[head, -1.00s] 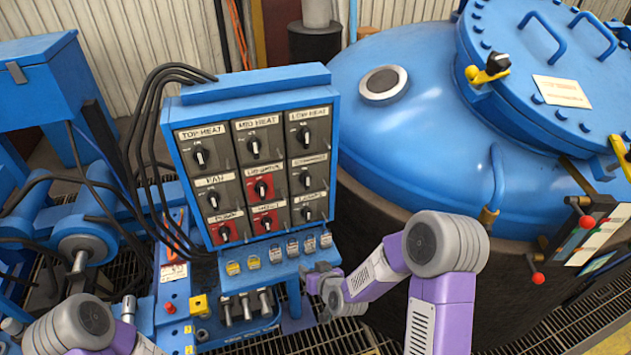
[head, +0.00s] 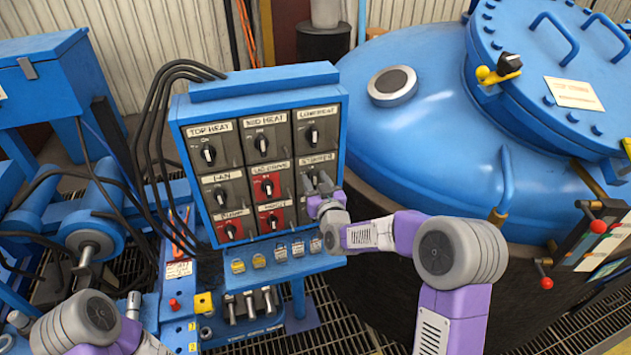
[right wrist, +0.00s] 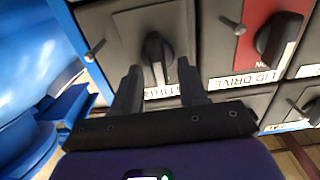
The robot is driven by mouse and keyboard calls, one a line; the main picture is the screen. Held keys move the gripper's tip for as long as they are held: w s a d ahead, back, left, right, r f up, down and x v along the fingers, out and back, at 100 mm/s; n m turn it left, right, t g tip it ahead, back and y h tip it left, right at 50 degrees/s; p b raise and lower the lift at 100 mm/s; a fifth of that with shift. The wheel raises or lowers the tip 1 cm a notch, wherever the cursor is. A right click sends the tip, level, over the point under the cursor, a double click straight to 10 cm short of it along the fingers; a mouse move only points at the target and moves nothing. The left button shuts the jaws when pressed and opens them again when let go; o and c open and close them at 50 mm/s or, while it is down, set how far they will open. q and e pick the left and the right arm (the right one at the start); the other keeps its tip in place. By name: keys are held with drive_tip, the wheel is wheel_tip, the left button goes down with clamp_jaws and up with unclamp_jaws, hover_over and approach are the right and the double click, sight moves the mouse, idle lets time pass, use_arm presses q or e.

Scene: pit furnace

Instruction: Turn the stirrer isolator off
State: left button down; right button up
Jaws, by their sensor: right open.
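The grey stirrer isolator switch is in the right column, middle row of the blue switch panel (head: 265,85). In the head view its label plate (head: 316,160) shows, but its knob is largely hidden by my right gripper (head: 318,184). In the right wrist view, the black stirrer knob (right wrist: 155,50) stands between the fingers of the open right gripper (right wrist: 159,68). Its handle lies roughly up and down in that picture, with a pale line towards the partly covered label. I cannot tell whether a finger touches it. My left gripper is out of view.
The red lid drive switch (head: 267,186) is beside the stirrer switch. Similar knobs surround it, including low heat (head: 312,135) above. A row of small tagged padlocks (head: 279,252) sits below. The blue vessel (head: 435,135) stands close on the right.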

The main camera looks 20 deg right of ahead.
drive_tip(key=shift+w, duration=0.1)
drive_tip(key=shift+c, duration=0.4)
clamp_jaws()
